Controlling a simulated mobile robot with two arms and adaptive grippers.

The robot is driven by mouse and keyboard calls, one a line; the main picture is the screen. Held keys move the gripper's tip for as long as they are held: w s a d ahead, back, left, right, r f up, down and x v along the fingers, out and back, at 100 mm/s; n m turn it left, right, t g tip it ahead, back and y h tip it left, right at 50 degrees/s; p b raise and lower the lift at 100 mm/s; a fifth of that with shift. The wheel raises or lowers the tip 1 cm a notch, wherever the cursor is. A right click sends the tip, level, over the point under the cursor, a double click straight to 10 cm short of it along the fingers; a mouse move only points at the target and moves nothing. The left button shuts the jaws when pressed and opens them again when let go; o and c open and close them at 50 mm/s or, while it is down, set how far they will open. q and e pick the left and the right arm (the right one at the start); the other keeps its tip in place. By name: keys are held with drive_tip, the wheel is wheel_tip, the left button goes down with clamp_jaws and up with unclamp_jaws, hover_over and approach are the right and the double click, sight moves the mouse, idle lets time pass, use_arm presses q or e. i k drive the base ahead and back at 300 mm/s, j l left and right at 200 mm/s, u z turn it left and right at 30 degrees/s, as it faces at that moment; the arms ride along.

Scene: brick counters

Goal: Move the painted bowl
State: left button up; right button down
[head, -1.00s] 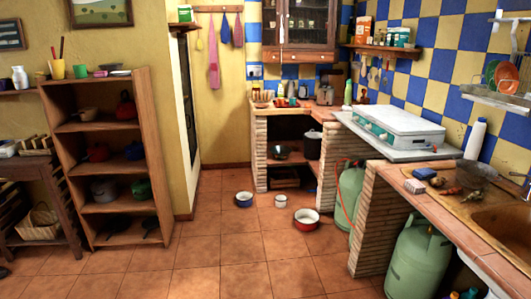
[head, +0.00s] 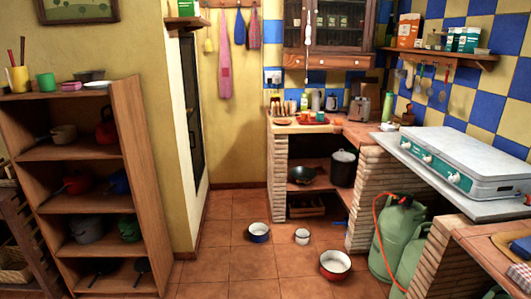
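No thing in view is clearly the painted bowl; at this size I cannot tell which it is. Bowl-like things stand on the tiled floor: a blue one with a pale inside (head: 259,232), a small white one (head: 302,236) and a red one with a white inside (head: 335,264). On top of the wooden shelf unit sit a shallow white dish (head: 97,84) and a dark container (head: 89,74). Neither of my grippers is in view.
The wooden shelf unit (head: 130,130) with pots stands at left. The brick counter (head: 378,134) is at the back, with a stove (head: 455,158) at right. Green gas bottles (head: 400,235) stand below. The floor in the middle (head: 225,270) is clear up to the bowls.

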sight(301, 175)
drive_tip(key=i, duration=3.9)
